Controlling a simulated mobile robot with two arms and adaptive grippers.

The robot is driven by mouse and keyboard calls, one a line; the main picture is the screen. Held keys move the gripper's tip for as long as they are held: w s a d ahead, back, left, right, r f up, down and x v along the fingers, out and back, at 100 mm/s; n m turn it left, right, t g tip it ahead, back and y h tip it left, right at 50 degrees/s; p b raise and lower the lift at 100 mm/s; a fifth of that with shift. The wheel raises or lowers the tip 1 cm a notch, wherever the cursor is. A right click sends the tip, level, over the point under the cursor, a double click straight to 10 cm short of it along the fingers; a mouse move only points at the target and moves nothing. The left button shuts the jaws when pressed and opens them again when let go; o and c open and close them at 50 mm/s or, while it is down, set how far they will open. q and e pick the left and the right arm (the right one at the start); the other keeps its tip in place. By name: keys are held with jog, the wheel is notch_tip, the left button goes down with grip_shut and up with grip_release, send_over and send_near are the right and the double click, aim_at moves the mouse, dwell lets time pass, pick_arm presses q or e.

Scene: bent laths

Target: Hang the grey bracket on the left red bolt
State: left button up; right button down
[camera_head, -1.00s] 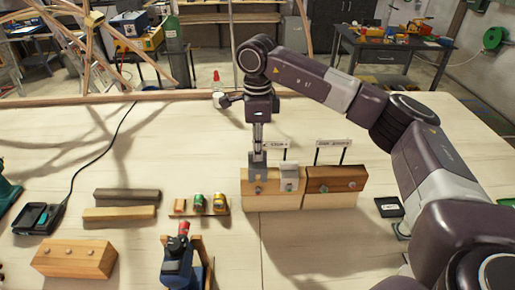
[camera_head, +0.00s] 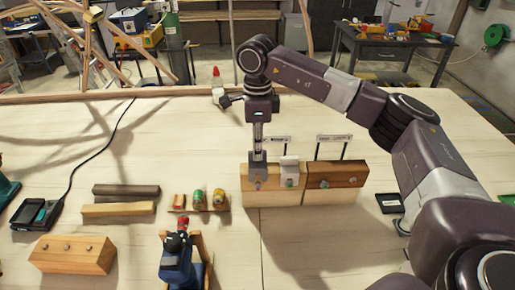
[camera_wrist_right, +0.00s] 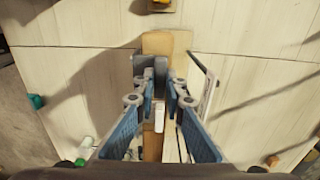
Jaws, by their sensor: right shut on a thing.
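A grey bracket (camera_head: 258,171) is held upright at the front of the light wooden block (camera_head: 271,180), near its left end. My right gripper (camera_head: 258,151) is above it, pointing down and shut on its upper part. In the wrist view the bracket (camera_wrist_right: 161,72) shows between the fingers (camera_wrist_right: 160,88). A small bolt head (camera_head: 257,185) shows at the bracket's lower part; its colour, and whether the bracket hangs on it, I cannot tell. A second pale bracket (camera_head: 289,168) sits further right on the block, by another bolt (camera_head: 290,183). My left gripper is not in view.
A dark wooden block (camera_head: 335,176) with a bolt adjoins on the right. Two small signs (camera_head: 334,138) stand behind. A small rack with coloured cylinders (camera_head: 198,199), wooden bars (camera_head: 120,209) and a blue tool (camera_head: 177,262) lie left.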

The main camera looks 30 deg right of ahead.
jog(key=shift+f+b, duration=0.95)
jog(key=shift+f, duration=0.4)
dwell(0.3)
jog(key=c, duration=1.9)
grip_release()
jog(key=shift+r, duration=0.1)
jog(key=shift+r+p, duration=2.25)
jog(key=shift+r, duration=1.2)
jog(key=shift+s+f, duration=0.1)
jog(key=shift+f, duration=0.05)
